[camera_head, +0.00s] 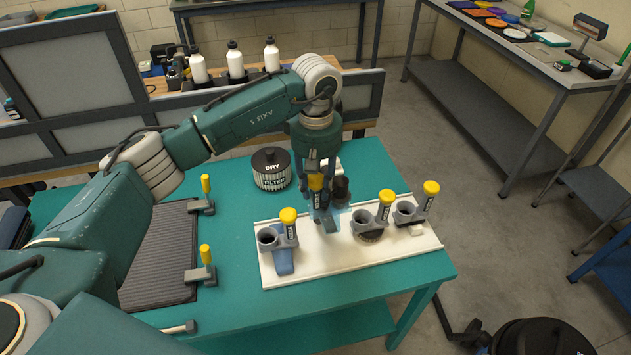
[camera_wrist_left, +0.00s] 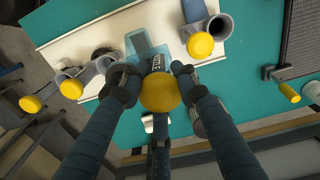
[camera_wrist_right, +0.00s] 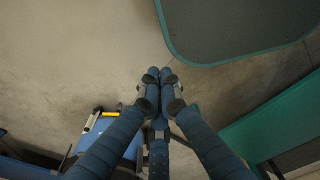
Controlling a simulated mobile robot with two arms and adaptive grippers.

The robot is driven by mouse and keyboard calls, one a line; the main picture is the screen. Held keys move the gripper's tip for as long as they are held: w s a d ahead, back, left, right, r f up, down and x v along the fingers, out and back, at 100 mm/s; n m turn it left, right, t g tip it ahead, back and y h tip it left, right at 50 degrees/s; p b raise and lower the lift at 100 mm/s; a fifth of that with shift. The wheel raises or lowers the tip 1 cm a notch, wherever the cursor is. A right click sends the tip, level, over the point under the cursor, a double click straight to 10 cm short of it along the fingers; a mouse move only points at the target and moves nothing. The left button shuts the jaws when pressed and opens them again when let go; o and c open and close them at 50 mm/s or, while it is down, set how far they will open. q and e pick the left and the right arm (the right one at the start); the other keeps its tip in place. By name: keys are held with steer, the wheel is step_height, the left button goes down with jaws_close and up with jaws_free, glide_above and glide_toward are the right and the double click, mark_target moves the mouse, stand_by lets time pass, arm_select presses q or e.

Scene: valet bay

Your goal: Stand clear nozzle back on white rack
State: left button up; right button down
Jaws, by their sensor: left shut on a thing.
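The clear nozzle, a see-through bluish piece (camera_head: 330,221) with a yellow cap, is in my left gripper (camera_head: 318,192). In the left wrist view the clear nozzle (camera_wrist_left: 143,43) spreads out ahead of the fingers, its round yellow cap between them. My left gripper (camera_wrist_left: 160,85) is shut on its labelled stem. The white rack (camera_head: 330,266) lies below on the teal table; I cannot tell whether the nozzle touches it. My right gripper (camera_wrist_right: 160,75) is shut and empty over the floor.
A blue nozzle (camera_head: 283,262) stands at the rack's left end. Two more yellow-capped nozzles (camera_head: 371,222) (camera_head: 411,213) stand to the right of the clear one. A DRY filter (camera_head: 271,169) stands behind the rack. A dark ribbed mat (camera_head: 160,255) with clamps lies left.

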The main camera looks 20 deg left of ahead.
mark_target(316, 205)
arm_select(q)
step_height(316, 205, down, 6)
steer(key=shift+f+b, duration=0.1)
steer(key=shift+b, duration=1.1)
steer(key=shift+f, duration=0.25)
steer(key=shift+b, duration=0.35)
steer(key=shift+f, duration=0.1)
